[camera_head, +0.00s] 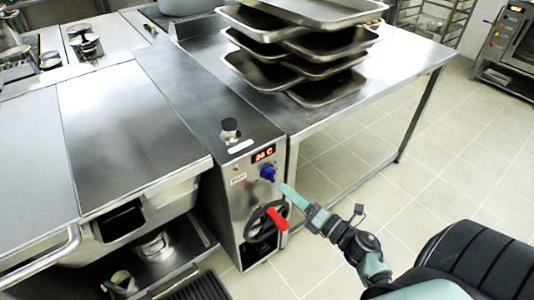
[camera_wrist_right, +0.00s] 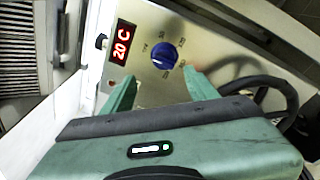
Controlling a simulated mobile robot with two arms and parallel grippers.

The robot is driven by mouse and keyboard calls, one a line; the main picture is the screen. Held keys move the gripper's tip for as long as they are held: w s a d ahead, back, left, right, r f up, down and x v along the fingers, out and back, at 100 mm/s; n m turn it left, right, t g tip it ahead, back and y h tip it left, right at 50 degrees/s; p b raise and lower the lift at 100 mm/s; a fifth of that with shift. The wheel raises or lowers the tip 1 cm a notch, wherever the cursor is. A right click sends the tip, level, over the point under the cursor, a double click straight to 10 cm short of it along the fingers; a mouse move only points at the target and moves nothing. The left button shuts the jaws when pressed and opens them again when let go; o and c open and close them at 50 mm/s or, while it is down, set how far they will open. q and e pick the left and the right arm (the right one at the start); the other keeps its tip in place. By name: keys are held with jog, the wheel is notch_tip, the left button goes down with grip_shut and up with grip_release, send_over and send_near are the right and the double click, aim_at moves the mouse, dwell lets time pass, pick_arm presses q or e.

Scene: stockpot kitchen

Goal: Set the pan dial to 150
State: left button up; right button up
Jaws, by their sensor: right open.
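The pan dial (camera_head: 268,172) is a blue knob on the steel front panel of the pan unit. It also shows in the right wrist view (camera_wrist_right: 164,56), with small scale marks around it that are too blurred to read. A red display (camera_head: 263,154) sits just above the dial; in the wrist view the display (camera_wrist_right: 122,42) reads 20 C. My right gripper (camera_head: 284,188) is just in front of the dial, slightly below and to its right. In the wrist view its two fingers (camera_wrist_right: 162,86) are apart, with nothing between them, short of the dial. My left gripper is out of view.
A black handwheel (camera_head: 253,222) with a red handle (camera_head: 277,218) is below the dial, close to my right gripper. Stacked trays (camera_head: 300,50) stand on the steel table (camera_head: 395,62). The tiled floor (camera_head: 420,180) at right is clear.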

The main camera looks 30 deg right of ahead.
aim_at(270, 175)
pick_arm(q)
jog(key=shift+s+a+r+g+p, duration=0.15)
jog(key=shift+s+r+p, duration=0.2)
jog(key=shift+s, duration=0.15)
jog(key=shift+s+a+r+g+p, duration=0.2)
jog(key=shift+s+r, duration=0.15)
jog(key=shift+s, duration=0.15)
pick_arm(e)
jog(key=d+x, duration=0.1)
jog(key=x, duration=0.6)
jog(key=shift+w+a+f, duration=0.15)
jog(key=shift+w, duration=0.15)
jog(key=shift+c, duration=0.4)
grip_shut()
